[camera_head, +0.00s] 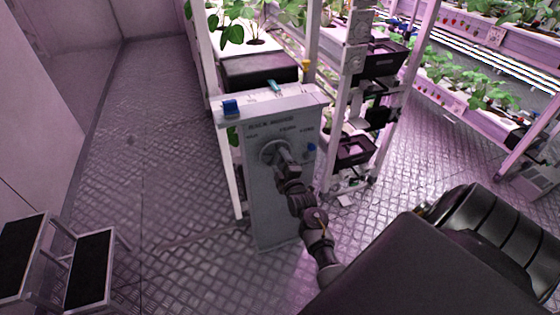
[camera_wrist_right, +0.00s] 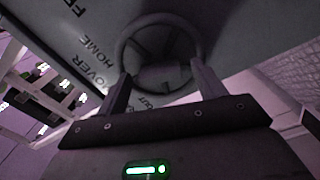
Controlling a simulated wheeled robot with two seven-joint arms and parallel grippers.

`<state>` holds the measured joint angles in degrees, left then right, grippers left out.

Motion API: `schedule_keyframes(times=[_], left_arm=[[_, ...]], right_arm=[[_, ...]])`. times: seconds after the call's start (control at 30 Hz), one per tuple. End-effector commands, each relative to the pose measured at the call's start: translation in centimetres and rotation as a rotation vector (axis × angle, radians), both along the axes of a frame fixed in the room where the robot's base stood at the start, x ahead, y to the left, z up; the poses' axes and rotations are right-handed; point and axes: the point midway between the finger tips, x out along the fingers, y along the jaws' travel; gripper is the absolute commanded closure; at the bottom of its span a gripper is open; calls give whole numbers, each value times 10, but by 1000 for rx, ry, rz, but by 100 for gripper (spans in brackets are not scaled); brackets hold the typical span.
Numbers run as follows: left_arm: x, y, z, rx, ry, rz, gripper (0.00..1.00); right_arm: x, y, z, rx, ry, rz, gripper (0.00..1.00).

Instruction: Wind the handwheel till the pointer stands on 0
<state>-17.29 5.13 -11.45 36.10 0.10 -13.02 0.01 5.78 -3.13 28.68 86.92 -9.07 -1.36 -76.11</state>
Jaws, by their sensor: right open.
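The handwheel (camera_head: 268,148) is a grey ring on the front of a tall grey panel (camera_head: 262,205) with dark lettering. In the right wrist view the handwheel (camera_wrist_right: 127,42) shows as a spoked ring ahead of my fingers. My right gripper (camera_head: 281,156) is at the wheel in the head view and hides part of it. In the wrist view my right gripper (camera_wrist_right: 162,70) is open, its fingertips by the two sides of the ring's near part. I cannot tell whether they touch it. The pointer and its 0 mark cannot be made out. My left gripper is not in view.
A blue block (camera_head: 231,108) and a small teal item (camera_head: 274,86) lie on the panel's top ledge. Plant racks (camera_head: 331,120) stand behind and to the right. A step stool (camera_head: 90,268) stands at lower left. The floor left of the panel is clear.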

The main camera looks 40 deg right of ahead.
Motion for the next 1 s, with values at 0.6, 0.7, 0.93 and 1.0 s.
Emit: schedule_keyframes(times=[0.6,0.7,0.93,1.0], left_arm=[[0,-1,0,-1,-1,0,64],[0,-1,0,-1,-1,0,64],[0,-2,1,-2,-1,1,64],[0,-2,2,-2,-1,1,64]], right_arm=[[7,-3,0,0,0,0,58],[7,-3,0,0,0,0,72],[7,-3,0,12,-3,0,76],[7,-3,0,28,-8,-1,76]])
